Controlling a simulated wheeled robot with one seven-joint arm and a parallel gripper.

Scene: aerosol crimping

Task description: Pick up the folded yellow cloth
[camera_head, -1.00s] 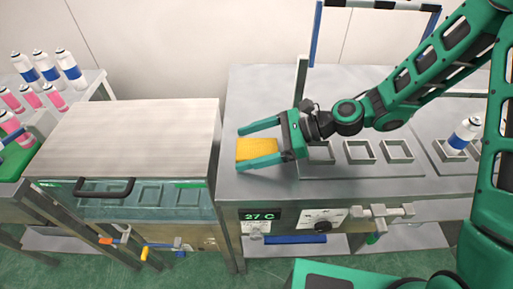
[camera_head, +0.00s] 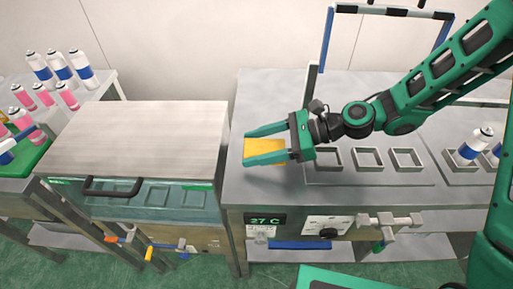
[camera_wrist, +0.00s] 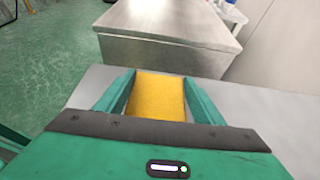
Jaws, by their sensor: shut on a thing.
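The folded yellow cloth (camera_head: 265,146) is a small flat block at the left end of the steel bench. My gripper (camera_head: 263,144) has its two green fingers along the cloth's far and near sides, shut on it. In the wrist view the yellow cloth (camera_wrist: 158,97) fills the space between the two fingers of my gripper (camera_wrist: 158,92). I cannot tell whether the cloth's underside touches the bench top.
The steel bench (camera_head: 262,190) carries several empty square holders (camera_head: 368,158) and a white-and-blue can (camera_head: 475,145) to the right. A closed steel-lidded bath (camera_head: 150,135) stands left. Farther left are several cans (camera_head: 60,65). A frame (camera_head: 392,12) rises behind.

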